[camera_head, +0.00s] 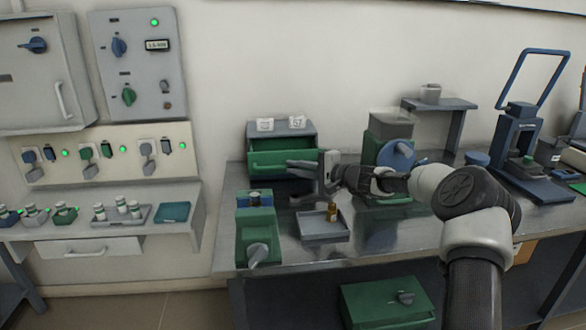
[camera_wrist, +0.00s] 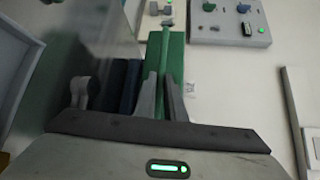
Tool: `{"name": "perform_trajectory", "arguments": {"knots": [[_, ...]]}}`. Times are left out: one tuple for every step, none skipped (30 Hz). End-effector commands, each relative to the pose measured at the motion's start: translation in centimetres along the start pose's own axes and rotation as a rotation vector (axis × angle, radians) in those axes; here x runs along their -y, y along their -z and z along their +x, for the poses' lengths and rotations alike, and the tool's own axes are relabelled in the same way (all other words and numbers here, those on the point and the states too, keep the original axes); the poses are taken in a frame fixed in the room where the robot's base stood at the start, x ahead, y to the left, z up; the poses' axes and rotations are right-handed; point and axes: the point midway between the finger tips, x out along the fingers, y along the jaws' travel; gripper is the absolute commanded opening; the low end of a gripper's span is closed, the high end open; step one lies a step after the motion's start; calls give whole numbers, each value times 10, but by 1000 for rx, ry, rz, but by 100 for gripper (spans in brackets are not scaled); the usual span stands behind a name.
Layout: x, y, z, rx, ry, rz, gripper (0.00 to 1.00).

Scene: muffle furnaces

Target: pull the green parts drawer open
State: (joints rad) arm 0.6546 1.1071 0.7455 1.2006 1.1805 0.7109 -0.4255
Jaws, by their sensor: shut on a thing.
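The green parts drawer (camera_head: 268,160) sits in a small grey cabinet (camera_head: 300,128) at the back left of the metal bench. Its green front appears to stand somewhat out from the cabinet, though my gripper covers part of it. My gripper (camera_head: 292,166) reaches in from the right, its fingers at the drawer front. In the wrist view, the two fingers of my gripper (camera_wrist: 161,82) are shut on a slim green bar, which looks like the drawer's handle (camera_wrist: 164,55). The green drawer front (camera_wrist: 177,50) shows behind it. The exact contact is small and dark.
A green device with a lever (camera_head: 257,228) stands in front of the cabinet, left of a grey tray (camera_head: 322,238) holding a small brown bottle (camera_head: 332,212). A green and grey machine with a blue dial (camera_head: 390,150) stands to the right. Bench between them is narrow.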

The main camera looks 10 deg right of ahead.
Motion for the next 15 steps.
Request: {"name": "perform_trajectory", "arguments": {"knots": [[2,0,0,0,2,-1,0],[2,0,0,0,2,-1,0],[2,0,0,0,2,-1,0],[1,0,0,0,2,-1,0],[1,0,0,0,2,-1,0],[1,0,0,0,2,-1,16],[1,0,0,0,2,-1,22],[1,0,0,0,2,-1,27],[1,0,0,0,1,-1,29],[1,0,0,0,1,-1,29],[1,0,0,0,1,-1,29],[1,0,0,0,1,-1,29],[0,0,0,0,1,-1,29],[0,0,0,0,1,0,29],[0,0,0,1,1,0,29]]}}
